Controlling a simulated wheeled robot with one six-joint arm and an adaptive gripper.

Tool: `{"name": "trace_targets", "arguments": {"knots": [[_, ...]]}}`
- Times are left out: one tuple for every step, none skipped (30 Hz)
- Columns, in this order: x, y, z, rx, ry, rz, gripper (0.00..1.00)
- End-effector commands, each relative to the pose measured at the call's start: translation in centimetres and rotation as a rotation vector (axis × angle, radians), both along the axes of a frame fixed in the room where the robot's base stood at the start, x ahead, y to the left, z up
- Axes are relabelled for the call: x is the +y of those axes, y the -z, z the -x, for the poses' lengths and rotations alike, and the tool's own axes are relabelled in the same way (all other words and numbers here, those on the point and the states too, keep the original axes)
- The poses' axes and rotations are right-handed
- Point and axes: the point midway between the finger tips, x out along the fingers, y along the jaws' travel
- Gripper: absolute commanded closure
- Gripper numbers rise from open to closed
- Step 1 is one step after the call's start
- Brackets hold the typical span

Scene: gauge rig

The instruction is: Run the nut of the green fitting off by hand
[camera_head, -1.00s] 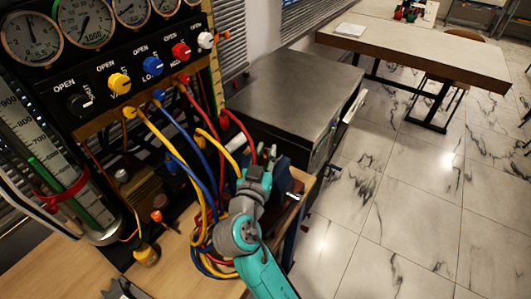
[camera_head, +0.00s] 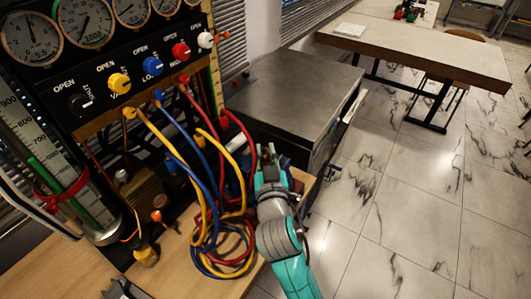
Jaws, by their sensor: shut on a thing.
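My gripper (camera_head: 267,153) is at the right end of the gauge rig, beside the dark block at the bench's right edge. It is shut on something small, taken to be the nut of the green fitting. The fingers and the wrist hide the nut, and I cannot make out the green fitting. My teal and grey arm comes up from the bottom of the view.
Yellow, blue and red hoses (camera_head: 222,245) hang in loops just left of my arm. The gauge panel with a yellow knob (camera_head: 119,83) and a blue knob (camera_head: 153,66) stands behind. A metal-topped cabinet (camera_head: 295,88) is close behind my gripper. The floor at right is clear.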

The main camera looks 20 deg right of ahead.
Motion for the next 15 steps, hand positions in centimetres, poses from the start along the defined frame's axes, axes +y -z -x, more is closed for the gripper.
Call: {"name": "trace_targets", "arguments": {"knots": [[0.02, 0.03, -0.01, 0.000, -0.001, 0.000, 1.00], [0.02, 0.03, -0.01, 0.000, -0.001, 0.000, 1.00], [0.03, 0.03, -0.02, 0.001, -0.001, 0.000, 1.00], [0.03, 0.03, -0.02, 0.001, -0.001, 0.000, 1.00], [0.02, 0.03, -0.01, 0.001, 0.000, 0.000, 1.00], [0.02, 0.03, -0.01, 0.001, 0.000, 0.000, 1.00], [0.02, 0.04, -0.01, 0.001, 0.000, 0.000, 1.00], [0.02, 0.04, -0.01, 0.001, 0.000, 0.000, 1.00], [0.02, 0.04, -0.01, 0.001, 0.000, 0.000, 0.69], [0.02, 0.04, -0.01, 0.001, 0.000, 0.000, 0.61], [0.02, 0.04, -0.01, 0.001, 0.000, 0.000, 0.54], [0.02, 0.03, -0.01, 0.001, 0.000, 0.000, 0.52], [0.01, 0.03, -0.01, 0.001, 0.000, 0.000, 0.52], [0.01, 0.03, -0.01, 0.001, 0.000, 0.000, 0.52], [0.01, 0.02, -0.01, 0.001, 0.000, 0.000, 0.52]]}}
